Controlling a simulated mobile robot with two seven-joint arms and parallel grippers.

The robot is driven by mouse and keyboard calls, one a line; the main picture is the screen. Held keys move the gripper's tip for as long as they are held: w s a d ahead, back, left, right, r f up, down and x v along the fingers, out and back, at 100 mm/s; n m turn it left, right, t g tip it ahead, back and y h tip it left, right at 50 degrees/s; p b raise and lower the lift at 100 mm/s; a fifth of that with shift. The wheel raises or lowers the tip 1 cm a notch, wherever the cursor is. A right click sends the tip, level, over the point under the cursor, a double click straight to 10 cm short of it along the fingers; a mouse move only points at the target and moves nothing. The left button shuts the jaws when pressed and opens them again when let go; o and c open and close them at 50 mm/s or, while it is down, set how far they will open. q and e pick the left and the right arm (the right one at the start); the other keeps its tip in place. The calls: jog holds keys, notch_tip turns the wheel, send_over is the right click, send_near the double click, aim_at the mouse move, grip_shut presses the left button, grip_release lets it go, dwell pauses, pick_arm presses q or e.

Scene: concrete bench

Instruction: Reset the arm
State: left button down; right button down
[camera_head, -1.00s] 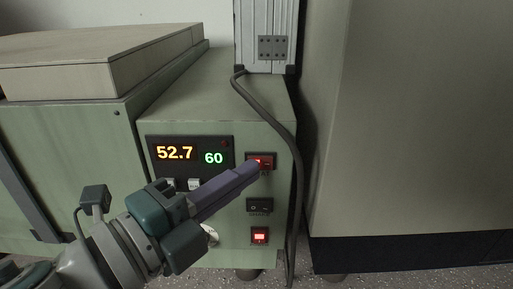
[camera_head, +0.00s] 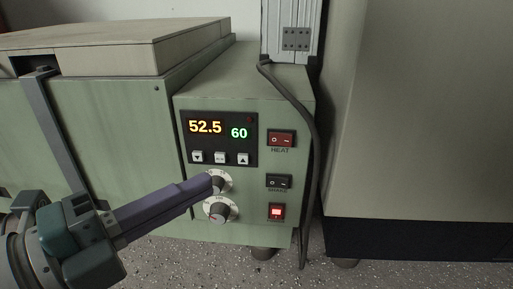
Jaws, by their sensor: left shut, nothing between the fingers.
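My left gripper (camera_head: 211,186) reaches in from the lower left, its long purple-grey fingers shut together with nothing between them. Its tips are in front of the green machine's control panel (camera_head: 246,222) and partly cover the upper dial (camera_head: 224,180). I cannot tell whether they touch it. The tips are below and left of the red HEAT switch (camera_head: 281,139), clear of it. That switch looks unlit. My right gripper is not in view.
The display (camera_head: 206,127) reads 52.5 and 60, above several small buttons. A lower dial (camera_head: 219,211), a black switch (camera_head: 278,181) and a lit red switch (camera_head: 276,212) are on the panel. A dark cable (camera_head: 314,160) hangs at its right edge, near a large grey cabinet (camera_head: 425,110).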

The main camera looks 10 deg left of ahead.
pick_arm(q)
jog(key=shift+v, duration=0.85)
jog(key=shift+w+a+r, duration=0.15)
jog(key=shift+a, duration=0.05)
jog(key=a+r+n+y+p, duration=0.1)
jog(key=a+n+y+p, duration=0.3)
jog(key=a+n+y, duration=0.7)
jog(key=s+d+f+n+g+p, duration=0.1)
jog(key=s+d+n+g+p, duration=0.1)
jog(key=s+n+g, duration=0.4)
jog(key=s+d+f+n+g+p, duration=0.1)
jog(key=s+d+n+g, duration=0.25)
jog(key=s+n, duration=0.45)
notch_tip(320, 180, up, 37)
jog(key=s+m+p, duration=0.1)
jog(key=s+p, duration=0.1)
jog(key=p, duration=3.6)
jog(key=shift+s+a+r+g, duration=0.2)
jog(key=shift+a+g, duration=0.05)
jog(key=shift+g, duration=0.1)
